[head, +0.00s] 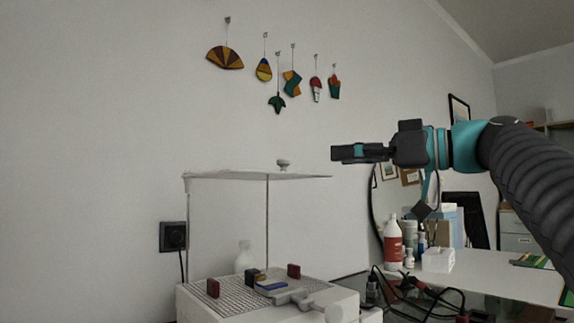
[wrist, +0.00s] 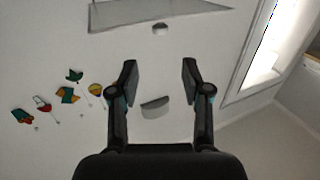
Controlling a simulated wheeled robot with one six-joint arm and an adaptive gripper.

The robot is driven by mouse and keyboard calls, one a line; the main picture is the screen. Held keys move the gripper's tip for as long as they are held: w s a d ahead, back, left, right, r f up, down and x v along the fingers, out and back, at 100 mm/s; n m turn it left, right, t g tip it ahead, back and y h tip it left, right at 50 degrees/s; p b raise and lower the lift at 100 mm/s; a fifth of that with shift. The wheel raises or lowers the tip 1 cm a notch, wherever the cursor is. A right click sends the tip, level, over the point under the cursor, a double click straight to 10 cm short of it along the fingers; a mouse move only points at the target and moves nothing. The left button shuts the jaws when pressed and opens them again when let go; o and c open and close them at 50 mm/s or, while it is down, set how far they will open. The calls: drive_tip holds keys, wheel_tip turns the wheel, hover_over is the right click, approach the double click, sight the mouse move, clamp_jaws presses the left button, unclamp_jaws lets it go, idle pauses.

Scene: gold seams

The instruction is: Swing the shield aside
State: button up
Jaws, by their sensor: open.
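The shield (head: 240,176) is a thin clear panel on slim posts above a machine with a gridded top (head: 245,297). It lies about level, with a small pale knob (head: 283,164) on top. In the wrist view the shield (wrist: 150,12) shows at the top edge, with its knob (wrist: 160,29) beyond the fingertips. My gripper (head: 335,152) is up and to the right of the knob in the head view, pointing left, apart from the shield. In the wrist view my gripper (wrist: 159,65) has its two fingers spread with nothing between them.
Small red blocks (head: 293,271) and a grey handle (head: 300,298) sit on the machine. Stained-glass ornaments (head: 292,84) hang on the wall behind. A side table at the right holds a red-labelled bottle (head: 393,243) and dark cables (head: 420,300). The air between gripper and knob looks clear.

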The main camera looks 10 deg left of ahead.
drive_tip(key=p+x, duration=0.1)
drive_tip(key=x, duration=1.2)
clamp_jaws()
